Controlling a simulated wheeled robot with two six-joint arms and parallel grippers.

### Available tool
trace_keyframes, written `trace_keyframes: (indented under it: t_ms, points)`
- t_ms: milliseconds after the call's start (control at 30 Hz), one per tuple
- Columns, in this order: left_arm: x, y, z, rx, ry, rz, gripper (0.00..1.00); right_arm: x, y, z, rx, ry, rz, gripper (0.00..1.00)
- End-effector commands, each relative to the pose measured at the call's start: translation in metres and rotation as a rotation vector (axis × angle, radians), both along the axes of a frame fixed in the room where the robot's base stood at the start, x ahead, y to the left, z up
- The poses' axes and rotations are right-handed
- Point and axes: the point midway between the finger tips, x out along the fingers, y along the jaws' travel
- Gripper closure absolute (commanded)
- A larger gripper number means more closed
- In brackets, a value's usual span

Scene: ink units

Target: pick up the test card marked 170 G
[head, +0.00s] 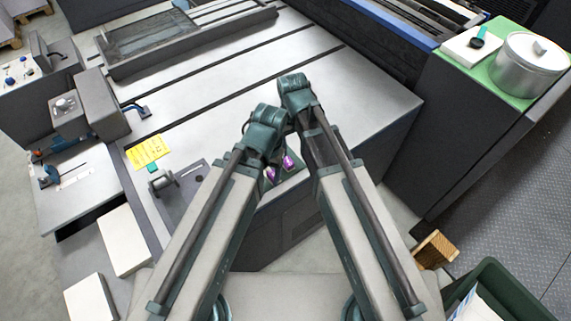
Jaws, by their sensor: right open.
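I cannot make out a card marked 170 G; no lettering of that kind is readable. A yellow sheet with dark writing (148,151) lies at the left edge of the grey machine bed, but its text is too small to read. My right gripper (281,168) shows only in part between my two forearms, with purple tips over a green patch at the front edge of the bed. It is open, and I see nothing held in it. My left gripper is hidden behind the arm links.
White paper blocks (123,240) lie at the lower left. A small dark clamp device (163,181) stands near the yellow sheet. A metal pot (530,64) stands on a green top at the right. A green crate (512,297) is at the lower right. The middle bed is clear.

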Motion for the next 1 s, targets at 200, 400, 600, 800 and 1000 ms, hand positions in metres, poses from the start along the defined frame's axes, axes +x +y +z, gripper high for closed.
trace_keyframes:
  t_ms: [200, 400, 600, 800, 1000]
  points:
    - [0.000, 0.000, -0.028, 0.001, 0.000, 0.000, 0.30, 0.065, 0.020, -0.028, 0.034, -0.005, 0.074, 0.28]
    - [0.000, 0.000, -0.031, 0.002, -0.001, 0.000, 0.30, 0.080, 0.025, -0.031, 0.046, -0.009, 0.103, 0.28]
    - [0.000, 0.000, -0.036, 0.002, -0.001, 0.000, 0.30, 0.078, 0.025, -0.036, 0.046, -0.009, 0.103, 0.28]
    - [0.000, 0.000, -0.057, 0.002, -0.001, 0.000, 0.30, 0.078, 0.025, -0.057, 0.046, -0.009, 0.103, 0.28]
    - [0.000, 0.000, -0.086, 0.002, -0.001, 0.000, 0.30, 0.078, 0.025, -0.087, 0.046, -0.009, 0.102, 0.28]
